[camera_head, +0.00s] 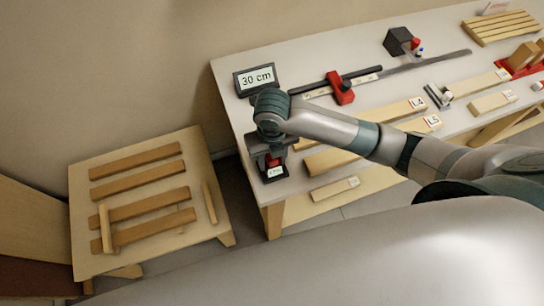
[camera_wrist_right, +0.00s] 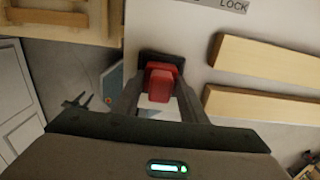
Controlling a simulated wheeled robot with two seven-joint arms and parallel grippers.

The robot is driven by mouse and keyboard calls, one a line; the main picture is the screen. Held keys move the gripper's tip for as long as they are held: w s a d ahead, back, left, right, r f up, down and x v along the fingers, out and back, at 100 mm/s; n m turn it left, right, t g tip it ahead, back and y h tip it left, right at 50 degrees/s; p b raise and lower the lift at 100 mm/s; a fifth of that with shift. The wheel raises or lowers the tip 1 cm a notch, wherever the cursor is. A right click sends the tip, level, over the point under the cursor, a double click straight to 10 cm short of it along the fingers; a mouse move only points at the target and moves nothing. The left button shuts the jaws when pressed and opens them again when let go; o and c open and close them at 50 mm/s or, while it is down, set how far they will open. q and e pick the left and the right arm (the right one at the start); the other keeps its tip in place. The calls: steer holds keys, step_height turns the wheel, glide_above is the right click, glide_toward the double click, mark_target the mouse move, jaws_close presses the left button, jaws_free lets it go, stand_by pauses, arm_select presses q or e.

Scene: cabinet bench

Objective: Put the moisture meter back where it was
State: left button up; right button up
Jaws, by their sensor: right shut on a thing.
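The moisture meter is a small dark and red device with a lit display (camera_head: 274,171) at the near left corner of the bench. In the right wrist view its red body (camera_wrist_right: 160,82) sits between the fingers. My right gripper (camera_head: 272,152) points down and is shut on it. The gripper hides much of the meter in the head view. I cannot tell whether it touches the bench or hangs just off the edge. My left gripper is in neither view.
The bench (camera_head: 315,65) carries a "30 cm" display (camera_head: 256,79), a red clamp on a bar (camera_head: 340,88), a black block (camera_head: 398,41) and labelled boards (camera_head: 412,107). A lower wooden stand (camera_head: 215,165) with several slats is at left. Floor shows between them.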

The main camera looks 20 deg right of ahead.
steer(key=shift+f, duration=0.1)
steer(key=o, duration=1.2)
steer(key=shift+c, duration=0.2)
steer(key=shift+w+r+b, duration=0.1)
steer(key=shift+r+b, duration=0.25)
steer(key=shift+r, duration=0.4)
step_height(320, 180, up, 11)
steer(key=shift+f+b, duration=0.15)
steer(key=shift+b, duration=0.9)
